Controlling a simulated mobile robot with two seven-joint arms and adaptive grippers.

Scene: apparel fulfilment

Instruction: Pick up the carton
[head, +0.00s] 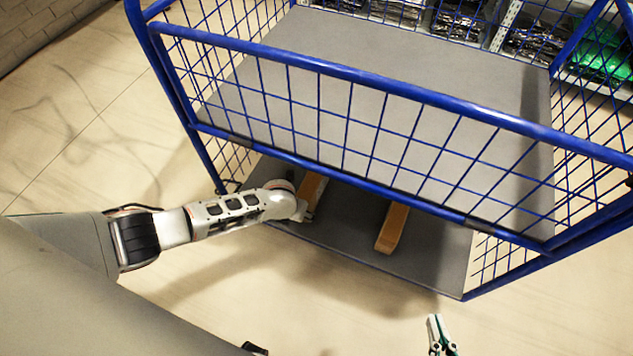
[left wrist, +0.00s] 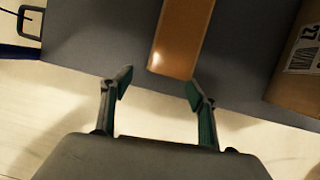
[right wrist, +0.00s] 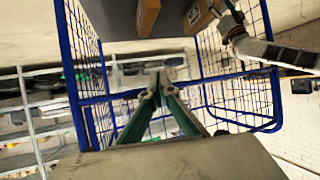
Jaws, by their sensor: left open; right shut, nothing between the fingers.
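Two long brown cartons lie on the lower grey shelf of a blue cage trolley: one on the left (head: 312,190), one further right (head: 392,228). In the left wrist view my left gripper (left wrist: 160,84) is open and empty, with the end of a narrow carton (left wrist: 182,40) just ahead, between the fingertip lines. A wider carton with a printed label (left wrist: 298,72) lies to the right. My right gripper (head: 438,335) is shut and empty (right wrist: 160,82), outside the trolley.
The trolley's blue rail (head: 350,75) and wire mesh run above the lower shelf (head: 345,240). The upper shelf (head: 400,65) is bare. Racks with dark packed goods and a green bundle (head: 600,58) stand behind. The floor at left is clear.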

